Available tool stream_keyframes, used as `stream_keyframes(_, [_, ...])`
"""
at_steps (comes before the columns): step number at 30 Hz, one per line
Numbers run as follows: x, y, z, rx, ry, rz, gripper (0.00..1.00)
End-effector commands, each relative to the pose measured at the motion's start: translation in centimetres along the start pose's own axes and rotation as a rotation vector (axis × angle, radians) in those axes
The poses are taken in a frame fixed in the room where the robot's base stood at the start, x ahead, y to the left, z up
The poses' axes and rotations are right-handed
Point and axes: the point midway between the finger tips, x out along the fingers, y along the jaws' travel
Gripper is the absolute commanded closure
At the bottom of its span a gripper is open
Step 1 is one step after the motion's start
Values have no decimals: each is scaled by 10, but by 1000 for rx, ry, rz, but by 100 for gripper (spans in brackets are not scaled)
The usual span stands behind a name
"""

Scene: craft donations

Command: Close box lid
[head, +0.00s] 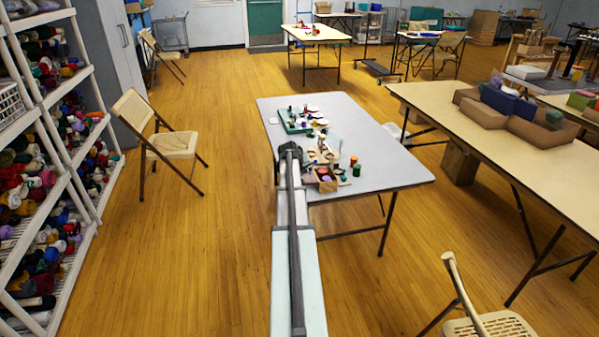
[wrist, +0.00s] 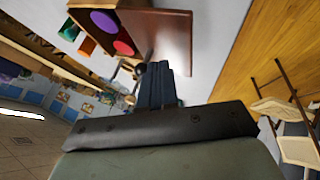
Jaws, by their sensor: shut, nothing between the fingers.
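A small brown box (wrist: 142,12) shows at the top of the wrist view, with red, purple and other coloured round items in it. A flat reddish-brown panel (wrist: 172,40), which looks like its lid, stands out from the box's side. In the head view the box (head: 327,185) is on the grey table, right of my arm's end. My gripper (wrist: 158,70) is shut and empty, its dark fingers together just below the panel in the wrist view. I cannot tell whether they touch it. In the head view my arm hides the fingers.
The grey table (head: 385,170) also bears a green tray (head: 291,122) with small items behind the box, and several jars beside it. The table's right part is clear. A folding chair (head: 170,143) stands to the left, and a long beige table (head: 480,125) to the right.

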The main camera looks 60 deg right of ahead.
Motion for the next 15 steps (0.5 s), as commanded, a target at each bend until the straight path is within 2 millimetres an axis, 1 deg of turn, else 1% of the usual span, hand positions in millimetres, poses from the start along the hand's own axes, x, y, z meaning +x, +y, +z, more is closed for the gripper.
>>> stream_keyframes(11, [1,2,0,0,0,0,100])
stream_keyframes(14, [6,13,2,0,-1,1,100])
stream_keyframes(15, [9,19,3,1,-2,2,100])
